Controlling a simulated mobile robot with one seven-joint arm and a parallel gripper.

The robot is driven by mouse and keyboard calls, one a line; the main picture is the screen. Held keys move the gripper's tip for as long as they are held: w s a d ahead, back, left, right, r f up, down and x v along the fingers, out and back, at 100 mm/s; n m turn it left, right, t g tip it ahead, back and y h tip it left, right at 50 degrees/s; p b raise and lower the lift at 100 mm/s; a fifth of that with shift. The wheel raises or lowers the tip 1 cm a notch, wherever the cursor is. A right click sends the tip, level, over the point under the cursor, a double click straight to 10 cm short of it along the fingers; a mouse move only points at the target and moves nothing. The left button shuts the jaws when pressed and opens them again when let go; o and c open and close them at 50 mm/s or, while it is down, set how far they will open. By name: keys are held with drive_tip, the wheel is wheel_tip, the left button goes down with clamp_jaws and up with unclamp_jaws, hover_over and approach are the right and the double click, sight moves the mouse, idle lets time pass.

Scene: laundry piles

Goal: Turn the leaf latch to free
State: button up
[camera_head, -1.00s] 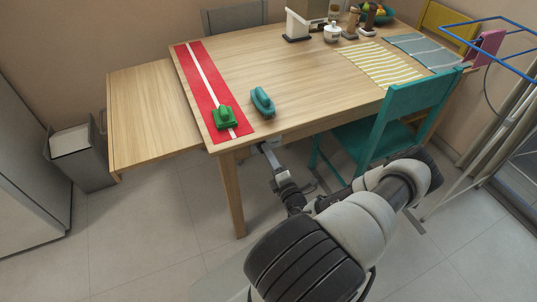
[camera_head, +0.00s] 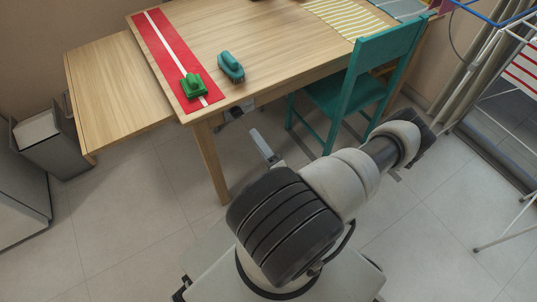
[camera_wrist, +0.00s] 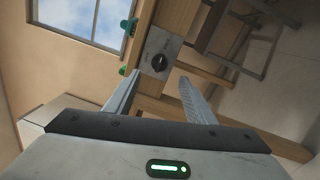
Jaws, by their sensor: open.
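The leaf latch (camera_wrist: 160,62) is a dark round knob on a pale grey plate under the table edge, seen in the wrist view. Its plate also shows small under the table's front edge in the head view (camera_head: 238,111). My gripper (camera_wrist: 159,77) is open and empty. Its two fingers point toward the latch, which appears between and beyond the fingertips, apart from them. The table leaf (camera_head: 115,90) extends at the left of the table in the head view. My arm hides most of the gripper there.
The wooden table (camera_head: 235,35) bears a red runner (camera_head: 165,45), a green object (camera_head: 194,86) and a teal brush-like object (camera_head: 231,67). A teal chair (camera_head: 375,70) stands right of the latch. A grey bin (camera_head: 48,140) stands left. The floor before the table is clear.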

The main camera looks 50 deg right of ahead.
drive_tip(key=v, duration=0.6)
drive_tip(key=shift+s, duration=0.2)
